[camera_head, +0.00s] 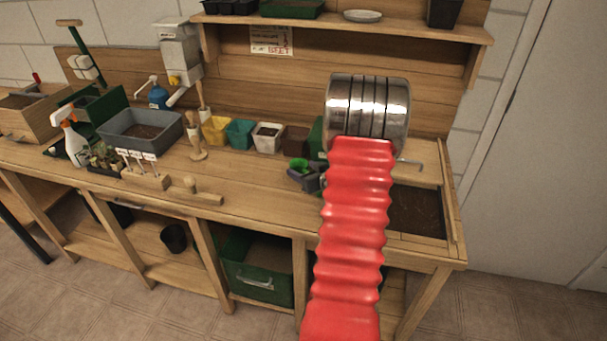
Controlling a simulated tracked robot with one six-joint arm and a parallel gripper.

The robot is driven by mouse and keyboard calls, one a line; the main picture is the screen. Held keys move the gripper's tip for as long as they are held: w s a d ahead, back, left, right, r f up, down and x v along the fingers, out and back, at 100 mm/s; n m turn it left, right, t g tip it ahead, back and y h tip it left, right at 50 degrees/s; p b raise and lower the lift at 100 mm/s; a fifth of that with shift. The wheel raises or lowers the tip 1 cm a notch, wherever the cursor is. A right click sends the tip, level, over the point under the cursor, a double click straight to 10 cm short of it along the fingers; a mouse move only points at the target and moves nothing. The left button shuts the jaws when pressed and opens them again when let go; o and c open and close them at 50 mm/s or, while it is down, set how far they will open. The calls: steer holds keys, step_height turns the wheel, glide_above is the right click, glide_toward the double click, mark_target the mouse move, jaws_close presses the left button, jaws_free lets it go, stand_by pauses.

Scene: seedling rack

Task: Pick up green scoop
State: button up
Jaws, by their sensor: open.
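A small bright green piece (298,164), which looks like the green scoop, sits at the dark grey pots on the bench, just left of my red arm. It is small in the picture, and I cannot make out its handle or whether it lies in or on the pots. My red ribbed arm and its shiny metal end section cover the bench to its right.
A row of coloured pots (215,130) stands behind the scoop's left side. A grey tray (142,128), a spray bottle (72,140) and a wooden dibber block (190,192) are farther left. A dark soil bed (417,212) is at right. A shelf (345,29) overhangs the bench.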

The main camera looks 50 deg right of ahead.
steer(key=shift+c, duration=0.7)
steer(key=c, duration=0.8)
steer(key=shift+o, duration=0.2)
